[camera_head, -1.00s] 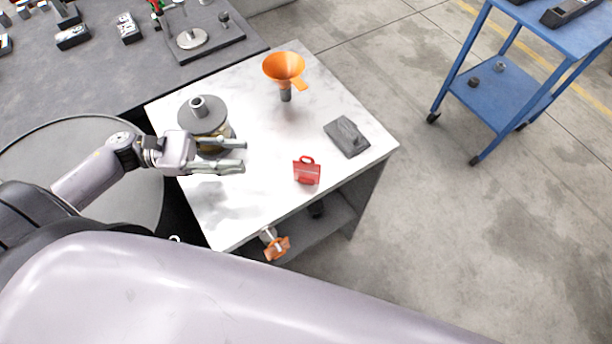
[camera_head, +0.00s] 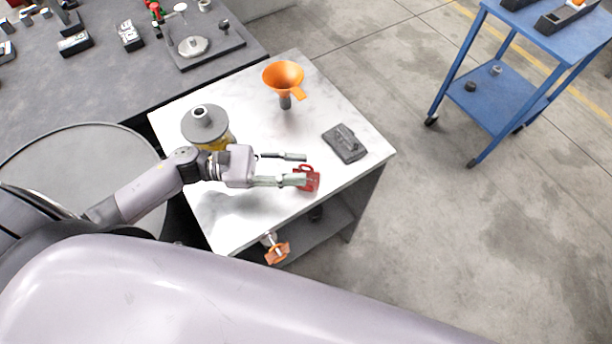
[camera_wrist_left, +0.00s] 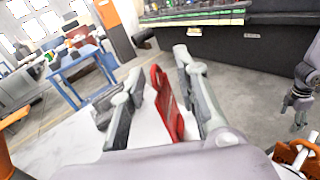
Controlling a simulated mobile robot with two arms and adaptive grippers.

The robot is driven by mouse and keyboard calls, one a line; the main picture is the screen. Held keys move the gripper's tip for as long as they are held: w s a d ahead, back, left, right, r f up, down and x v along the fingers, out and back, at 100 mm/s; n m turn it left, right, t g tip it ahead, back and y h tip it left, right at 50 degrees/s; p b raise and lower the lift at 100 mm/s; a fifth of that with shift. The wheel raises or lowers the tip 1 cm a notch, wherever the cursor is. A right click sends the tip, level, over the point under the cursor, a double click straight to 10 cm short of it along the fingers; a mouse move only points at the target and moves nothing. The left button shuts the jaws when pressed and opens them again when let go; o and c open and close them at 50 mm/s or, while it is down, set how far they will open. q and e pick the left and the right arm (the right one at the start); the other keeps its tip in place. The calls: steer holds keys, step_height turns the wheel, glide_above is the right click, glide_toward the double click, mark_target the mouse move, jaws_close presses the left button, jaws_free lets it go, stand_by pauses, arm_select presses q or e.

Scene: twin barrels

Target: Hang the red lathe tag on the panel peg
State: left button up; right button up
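The red lathe tag (camera_head: 311,182) stands at the right front part of the white-topped cabinet, with a loop at its top. My left gripper (camera_head: 299,168) is open, its fingertips at the tag; the near finger covers part of it. In the left wrist view the tag (camera_wrist_left: 165,103) stands upright between the two spread fingers, and contact is unclear. What looks like my right gripper (camera_wrist_left: 300,90) shows small at the right edge of the left wrist view, its fingers too small to judge. I cannot make out a panel peg.
An orange funnel (camera_head: 284,76), a grey block (camera_head: 345,143) and a grey-topped yellow spool (camera_head: 205,124) stand on the cabinet top (camera_head: 250,110). An orange-handled part (camera_head: 278,253) sticks out at its front. A blue cart (camera_head: 500,95) stands apart at right.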

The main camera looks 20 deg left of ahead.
mark_target(319, 173)
arm_select(q)
steer(key=p+x, duration=0.2)
steer(key=x, duration=0.3)
steer(key=shift+r, duration=0.1)
steer(key=shift+w+d, duration=0.1)
steer(key=shift+d, duration=0.1)
steer(key=shift+c, duration=0.3)
jaws_close()
